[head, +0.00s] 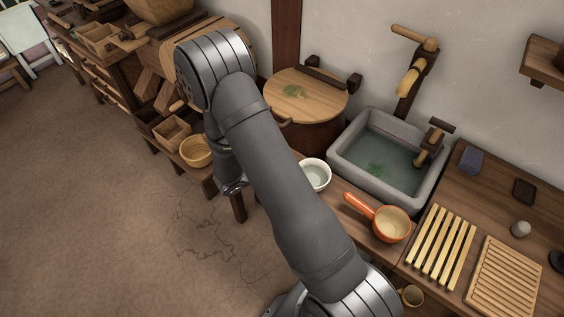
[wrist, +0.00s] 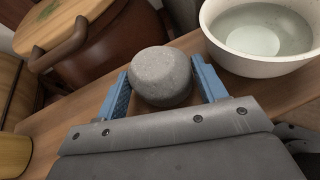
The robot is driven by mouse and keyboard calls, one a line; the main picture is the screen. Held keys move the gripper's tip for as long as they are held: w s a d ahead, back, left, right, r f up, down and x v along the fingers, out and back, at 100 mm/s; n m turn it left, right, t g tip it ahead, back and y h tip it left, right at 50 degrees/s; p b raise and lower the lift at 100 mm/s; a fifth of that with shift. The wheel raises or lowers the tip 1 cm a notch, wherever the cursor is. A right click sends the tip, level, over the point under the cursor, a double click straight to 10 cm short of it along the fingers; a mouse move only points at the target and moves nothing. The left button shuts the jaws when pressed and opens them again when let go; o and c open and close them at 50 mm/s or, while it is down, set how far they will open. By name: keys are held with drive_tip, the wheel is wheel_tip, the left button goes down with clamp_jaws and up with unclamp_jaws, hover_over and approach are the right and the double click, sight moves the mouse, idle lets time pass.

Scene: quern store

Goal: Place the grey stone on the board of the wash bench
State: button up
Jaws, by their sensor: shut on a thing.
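The grey stone (wrist: 161,72), round and speckled with a flat top, sits between the two blue fingers of my gripper (wrist: 160,69) in the wrist view. The fingers are shut on its sides, over a wooden bench edge. I cannot tell whether the stone touches the wood. In the head view my arm hides the stone and most of the gripper. The wash bench (head: 463,186) runs along the wall at the right. A ribbed wooden board (head: 505,279) lies on it at the front right, beside a rack of pale slats (head: 441,246).
A stone basin of water (head: 345,152) is set in the bench. A white bowl (head: 316,175) and an orange-handled pan (head: 391,224) stand before it. A small pale stone (head: 521,229), a blue-grey block (head: 471,160) and a dark block (head: 524,191) lie near the board. A lidded tub (head: 306,95) stands left.

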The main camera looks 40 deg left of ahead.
drive_tip(key=shift+f, duration=0.4)
drive_tip(key=o, duration=0.9)
drive_tip(key=shift+f, duration=0.15)
drive_tip(key=shift+o, duration=0.2)
drive_tip(key=shift+r, duration=0.2)
drive_tip(key=v, duration=1.2)
